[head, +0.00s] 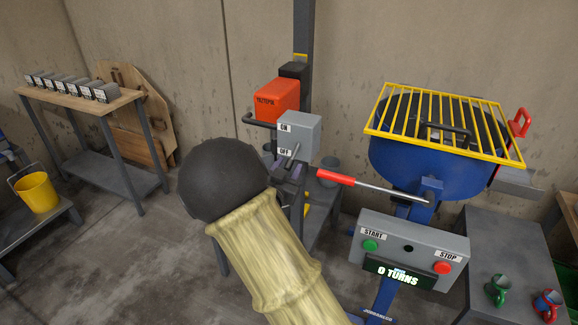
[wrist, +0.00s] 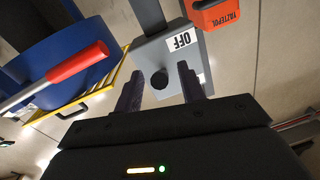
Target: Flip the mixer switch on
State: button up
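The grey switch box (head: 301,133) stands on a post in the middle of the head view, with an ON label above and an OFF label below. Its lever (head: 293,153) slants downward beside the OFF label. In the wrist view the box (wrist: 185,47) appears turned over, with the OFF label and the lever's dark round knob (wrist: 159,80) visible. My gripper (wrist: 160,88) is open, its two dark fingers apart on either side of the knob. Contact with the knob cannot be told. In the head view my arm partly hides the gripper (head: 288,178).
A blue mixer drum (head: 410,172) with a yellow grid (head: 372,128) stands to the right. A red-handled rod (head: 336,177) projects close to my gripper. The control panel (head: 408,250) reads 0 TURNS. An orange box (head: 277,98) sits behind the switch box.

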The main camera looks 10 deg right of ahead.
jog(key=shift+w+d, duration=0.35)
jog(key=shift+w, duration=0.2)
grip_shut()
